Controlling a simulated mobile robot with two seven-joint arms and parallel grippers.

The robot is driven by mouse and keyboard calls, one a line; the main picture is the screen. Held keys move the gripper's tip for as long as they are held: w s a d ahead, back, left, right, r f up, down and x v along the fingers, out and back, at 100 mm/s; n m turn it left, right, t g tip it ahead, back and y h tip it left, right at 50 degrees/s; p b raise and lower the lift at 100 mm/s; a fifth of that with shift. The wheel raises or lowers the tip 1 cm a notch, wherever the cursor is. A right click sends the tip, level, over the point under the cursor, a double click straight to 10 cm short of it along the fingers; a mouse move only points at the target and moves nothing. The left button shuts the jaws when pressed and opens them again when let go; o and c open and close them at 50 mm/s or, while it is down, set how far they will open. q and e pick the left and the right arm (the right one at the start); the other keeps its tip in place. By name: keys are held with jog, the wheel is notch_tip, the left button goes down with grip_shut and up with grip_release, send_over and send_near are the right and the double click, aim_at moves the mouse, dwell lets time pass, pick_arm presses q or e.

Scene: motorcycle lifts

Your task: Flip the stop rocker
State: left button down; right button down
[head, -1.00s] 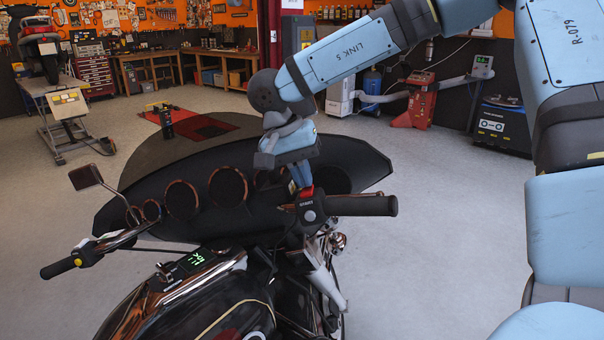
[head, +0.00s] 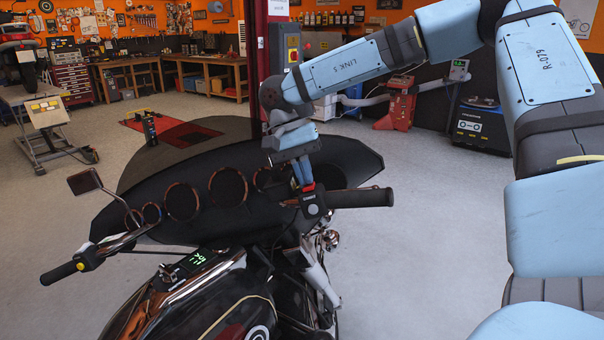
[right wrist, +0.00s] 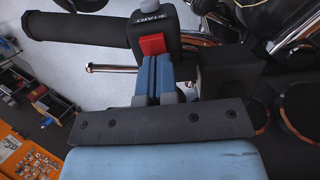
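The red stop rocker (head: 308,187) sits on the black switch housing (head: 313,204) of the motorcycle's right handlebar, by the black grip (head: 362,197). In the right wrist view the rocker (right wrist: 152,45) is just beyond the blue fingertips, with the START label on the housing past it. My right gripper (head: 303,182) points down at the rocker from above. Its two fingers (right wrist: 152,61) are together with only a thin dark line between them, holding nothing. The tips are at the rocker's near edge; I cannot tell whether they touch it. My left gripper is not in view.
The black fairing with round gauges (head: 228,187) lies left of the switch housing. A mirror (head: 85,182) stands at the left handlebar. Tool benches (head: 205,72), a red machine (head: 398,103) and a lift (head: 48,125) stand farther back, with open floor between.

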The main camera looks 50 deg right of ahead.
jog(key=shift+s+a+f, duration=0.3)
jog(key=shift+s+f, duration=0.15)
jog(key=shift+f, duration=0.1)
jog(key=v, duration=0.5)
jog(key=shift+s+a+r+b, duration=0.1)
jog(key=shift+s+r+b, duration=0.05)
jog(key=shift+r+b, duration=0.25)
jog(key=w+v, duration=0.1)
jog(key=v, duration=0.8)
jog(key=shift+d, duration=0.35)
